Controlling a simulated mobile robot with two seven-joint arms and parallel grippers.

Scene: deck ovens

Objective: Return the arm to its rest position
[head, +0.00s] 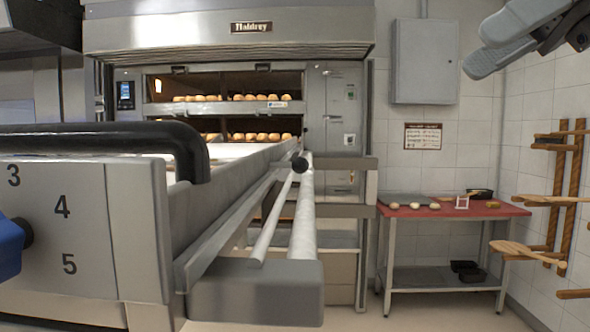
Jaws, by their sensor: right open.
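My right gripper (478,51) shows at the top right of the head view, with its grey fingers pointing left. The fingers are apart, and nothing is seen between them. It is raised in front of the white tiled wall, to the right of the grey wall cabinet (424,62), and its picture touches no other thing. Only the gripper and a dark bit of its mount show; the rest of my right arm is out of view. My left gripper is not in view.
A loader (85,238) with a black padded bar and rails fills the left foreground. Behind it stands the deck oven (228,38) with bread on two decks. A red-topped table (470,211) and a wooden peel rack (568,180) stand at right. Floor between loader and table is clear.

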